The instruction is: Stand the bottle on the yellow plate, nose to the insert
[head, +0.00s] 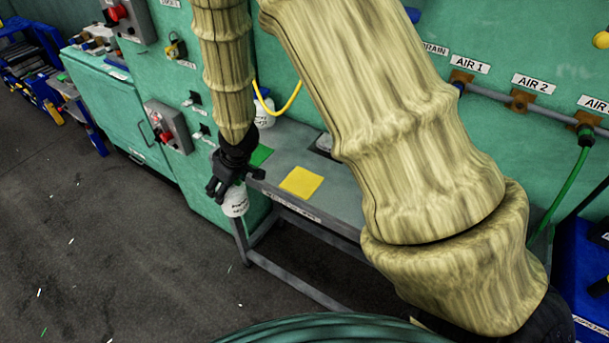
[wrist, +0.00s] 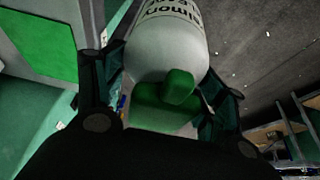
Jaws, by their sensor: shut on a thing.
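A white bottle (head: 235,202) with dark lettering hangs below my gripper (head: 236,180), off the left end of the grey bench and over the floor. In the wrist view the white bottle (wrist: 168,45) sits between the fingers of my gripper (wrist: 165,95), with its green trigger top (wrist: 178,88) towards the camera. My gripper is shut on it. The yellow plate (head: 301,181) lies flat and bare on the bench top, right of my gripper. I cannot make out the insert.
The grey bench (head: 340,193) stands against the green press wall. A green plate (head: 261,155) lies on its left end; it also shows in the wrist view (wrist: 40,45). Another white bottle (head: 264,108) stands at the back by a yellow hose (head: 291,101). Open floor lies left.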

